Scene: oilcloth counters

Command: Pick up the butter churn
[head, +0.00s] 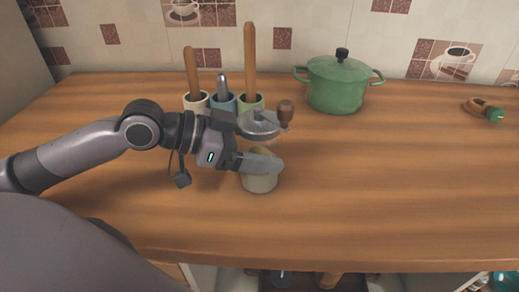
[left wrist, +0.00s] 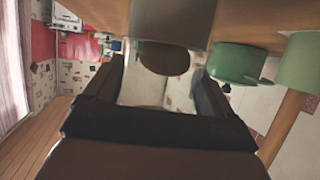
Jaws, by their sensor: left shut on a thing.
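The butter churn has a grey metal top (head: 258,124) with a brown crank knob and a pale, cream-coloured lower body (head: 260,183). It stands upright on the wooden counter, as far as I can tell. My left gripper (head: 264,164) reaches in from the left and is shut on the churn's body, hiding its middle. My right gripper is not in view.
A small wooden and green item (head: 484,109) lies far right. The counter's right and front (head: 400,190) are clear.

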